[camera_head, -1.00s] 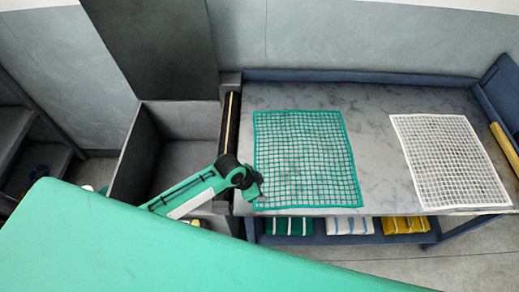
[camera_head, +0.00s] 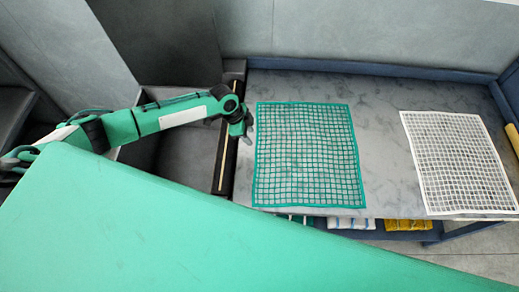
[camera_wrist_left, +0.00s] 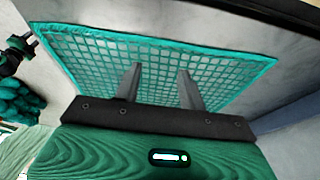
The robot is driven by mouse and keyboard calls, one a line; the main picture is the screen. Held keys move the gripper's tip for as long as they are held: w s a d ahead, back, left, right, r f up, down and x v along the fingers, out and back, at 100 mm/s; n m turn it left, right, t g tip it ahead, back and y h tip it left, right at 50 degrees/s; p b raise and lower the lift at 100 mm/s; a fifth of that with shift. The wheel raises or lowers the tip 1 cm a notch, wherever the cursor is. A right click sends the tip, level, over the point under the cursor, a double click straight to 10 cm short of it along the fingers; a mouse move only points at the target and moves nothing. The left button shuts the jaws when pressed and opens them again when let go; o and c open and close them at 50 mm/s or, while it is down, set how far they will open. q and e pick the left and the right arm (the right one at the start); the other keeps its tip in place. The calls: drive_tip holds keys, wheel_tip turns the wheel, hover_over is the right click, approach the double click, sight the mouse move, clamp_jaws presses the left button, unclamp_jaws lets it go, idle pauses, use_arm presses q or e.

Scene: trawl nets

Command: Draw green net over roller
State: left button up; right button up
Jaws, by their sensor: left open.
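The green net (camera_head: 308,155) lies flat on the left part of the grey table. It also shows beyond my fingers in the left wrist view (camera_wrist_left: 95,55). A dark bar with a pale lengthwise strip (camera_head: 222,150), which looks like the roller, runs along the table's left end, between the table and a dark bin. My left gripper (camera_head: 248,128) is open at the net's left edge, just right of this bar. In the left wrist view its two fingers (camera_wrist_left: 160,88) stand apart over the net; contact is unclear. My right gripper is not in view.
A white net (camera_head: 462,158) lies flat on the right of the table (camera_head: 385,180). A yellow bar (camera_head: 504,130) is at the table's right end. The dark bin (camera_head: 165,155) stands open at left. Bare table separates the nets.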

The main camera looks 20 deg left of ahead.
sight(259, 150)
use_arm(q)
drive_tip(key=b+x, duration=0.5)
drive_tip(key=x, duration=0.3)
drive_tip(key=shift+d+f+b, duration=0.1)
drive_tip(key=shift+f+b, duration=0.1)
drive_tip(key=shift+b, duration=0.15)
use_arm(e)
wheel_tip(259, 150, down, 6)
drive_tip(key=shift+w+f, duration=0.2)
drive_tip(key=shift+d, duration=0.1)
use_arm(q)
clamp_jaws()
